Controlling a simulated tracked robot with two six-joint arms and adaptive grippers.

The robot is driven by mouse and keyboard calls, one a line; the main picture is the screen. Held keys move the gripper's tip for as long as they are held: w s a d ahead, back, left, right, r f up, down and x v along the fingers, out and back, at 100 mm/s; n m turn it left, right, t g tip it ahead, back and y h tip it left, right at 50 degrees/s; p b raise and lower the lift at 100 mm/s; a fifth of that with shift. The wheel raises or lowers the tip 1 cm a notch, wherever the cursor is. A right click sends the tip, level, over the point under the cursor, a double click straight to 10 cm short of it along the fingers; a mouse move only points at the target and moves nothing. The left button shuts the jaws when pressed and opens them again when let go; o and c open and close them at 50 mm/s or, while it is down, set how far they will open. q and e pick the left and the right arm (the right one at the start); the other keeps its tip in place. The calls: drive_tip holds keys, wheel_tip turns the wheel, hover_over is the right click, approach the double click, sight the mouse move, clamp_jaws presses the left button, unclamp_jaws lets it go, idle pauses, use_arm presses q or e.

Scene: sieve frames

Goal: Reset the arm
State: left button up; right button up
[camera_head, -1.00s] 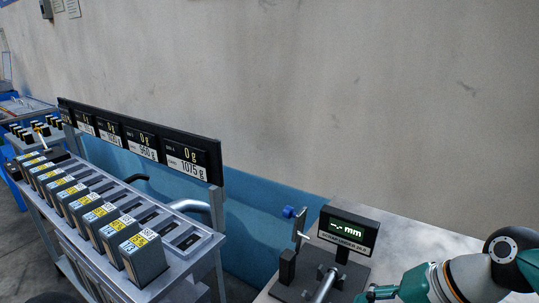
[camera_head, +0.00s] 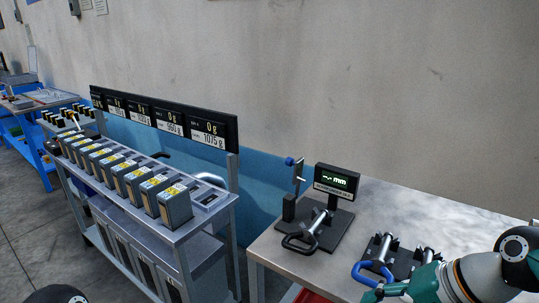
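My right arm (camera_head: 456,281) comes in at the lower right corner over the grey table. Its teal end (camera_head: 385,292) is near a blue-handled tool, and the finger opening is not clear. I cannot tell whether it touches the blue handle (camera_head: 372,272). A small dark rounded part of my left arm shows at the bottom left edge, and my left gripper is out of view.
A measuring stand (camera_head: 317,232) with a green-lit display (camera_head: 338,181) stands on the grey table (camera_head: 440,208). A black-handled tool (camera_head: 301,243) lies on it. Left is a cart (camera_head: 215,219) with a row of grey boxes (camera_head: 174,205) below weight displays (camera_head: 207,131).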

wheel_tip(320, 180, down, 20)
drive_tip(key=s+a+g+p, duration=0.2)
drive_tip(key=s+a+g, duration=0.1)
drive_tip(key=g, duration=0.3)
drive_tip(key=s+a+f+n, duration=0.1)
drive_tip(key=s+a+f, duration=0.1)
drive_tip(key=s+f, duration=0.3)
drive_tip(key=s+a+f+n+h, duration=0.1)
drive_tip(key=s+f, duration=0.5)
drive_tip(key=f, duration=0.7)
drive_tip(key=shift+a+n+p, duration=0.45)
drive_tip(key=shift+a+n, duration=0.05)
drive_tip(key=w+t, duration=0.1)
drive_tip(key=w+n, duration=0.1)
drive_tip(key=w+t, duration=0.1)
drive_tip(key=w, duration=0.1)
drive_tip(key=shift+d+f+n+t, duration=0.25)
drive_tip(key=shift+f+n+t, duration=0.05)
drive_tip(key=shift+f, duration=0.1)
drive_tip(key=shift+c, duration=1)
drive_tip(key=shift+w, duration=0.4)
drive_tip(key=shift+c, duration=0.4)
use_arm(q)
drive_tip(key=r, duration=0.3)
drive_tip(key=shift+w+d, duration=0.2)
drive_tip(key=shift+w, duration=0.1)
use_arm(e)
drive_tip(key=shift+d, duration=0.1)
